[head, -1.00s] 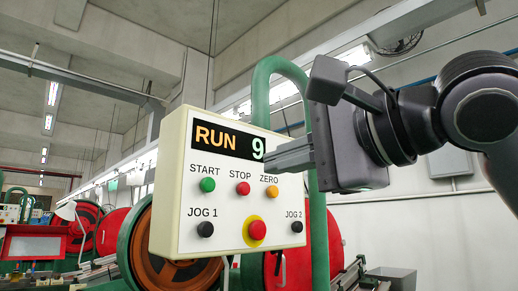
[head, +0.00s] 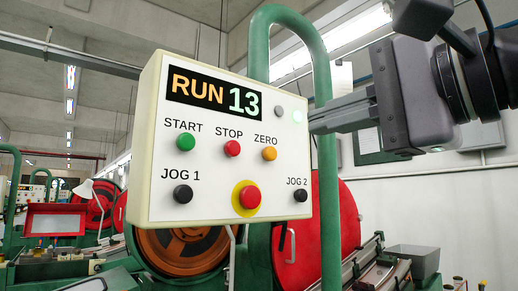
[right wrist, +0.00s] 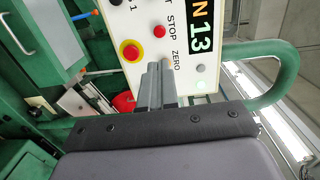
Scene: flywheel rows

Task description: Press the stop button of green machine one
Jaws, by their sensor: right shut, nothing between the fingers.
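The control panel (head: 160,215) is a white-faced box with a cream edge, and its display (head: 214,96) reads RUN 13. The red STOP button (head: 232,149) sits between the green START button (head: 186,142) and the orange ZERO button (head: 269,153). In the right wrist view the STOP button (right wrist: 158,31) shows beyond the fingertips. My right gripper (head: 314,122) is shut and empty, its tips at the panel's right edge; whether they touch it I cannot tell. The right wrist view also shows its fingers (right wrist: 160,68) together, with the ZERO button out of sight. My left gripper is out of view.
A larger red button on a yellow disc (head: 248,197) sits below STOP, between two black JOG buttons. A green bent pipe (head: 325,200) stands behind the panel. Below are an orange-brown wheel (head: 180,248) and a red round cover (head: 318,240).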

